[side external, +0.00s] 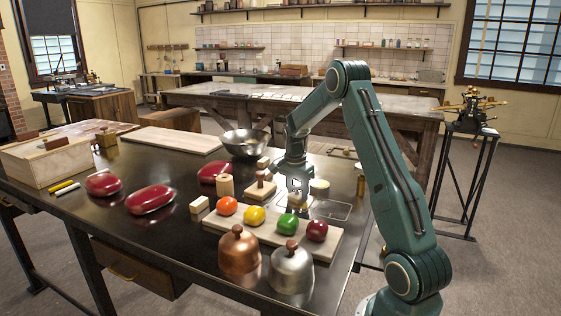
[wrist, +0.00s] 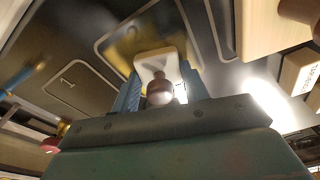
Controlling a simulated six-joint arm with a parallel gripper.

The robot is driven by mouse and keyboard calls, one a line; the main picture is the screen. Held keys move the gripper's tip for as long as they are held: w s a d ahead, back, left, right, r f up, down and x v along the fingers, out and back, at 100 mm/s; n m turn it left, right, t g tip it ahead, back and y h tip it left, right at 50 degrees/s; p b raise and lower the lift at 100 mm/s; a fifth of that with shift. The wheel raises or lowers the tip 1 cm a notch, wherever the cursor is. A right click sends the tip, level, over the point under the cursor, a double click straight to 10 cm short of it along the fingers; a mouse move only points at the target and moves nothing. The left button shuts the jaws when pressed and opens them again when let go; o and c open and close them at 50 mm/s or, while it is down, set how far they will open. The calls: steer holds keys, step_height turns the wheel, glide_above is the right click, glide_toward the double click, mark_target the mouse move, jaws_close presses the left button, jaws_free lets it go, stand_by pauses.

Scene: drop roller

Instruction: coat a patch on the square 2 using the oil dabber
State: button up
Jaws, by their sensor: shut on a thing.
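My gripper (wrist: 160,85) is shut on the oil dabber (wrist: 152,62), which has a pale block-like base and a round brown knob. In the side view my gripper (side external: 296,187) is low over the dark table, behind the row of coloured balls. In the wrist view the dabber is over the outlined square 2 (wrist: 104,47) and hides part of it. A yellowish patch (wrist: 128,48) shows on that square beside the dabber. I cannot tell whether the dabber touches the surface. Square 1 (wrist: 68,84) lies to the left in the wrist view.
A wooden board with several coloured balls (side external: 255,215) and two metal domes (side external: 239,252) stand in front. A knobbed wooden block (side external: 261,187), a metal bowl (side external: 245,142) and red oval things (side external: 150,199) lie left of my gripper. The table's right edge is close.

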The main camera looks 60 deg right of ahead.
mark_target(287, 205)
steer(key=shift+a, duration=2.7)
steer(key=shift+w+a, duration=0.15)
steer(key=shift+w, duration=0.5)
steer(key=shift+w+d, duration=0.15)
steer(key=shift+d, duration=5.05)
step_height(287, 205, up, 8)
steer(key=shift+a, duration=0.15)
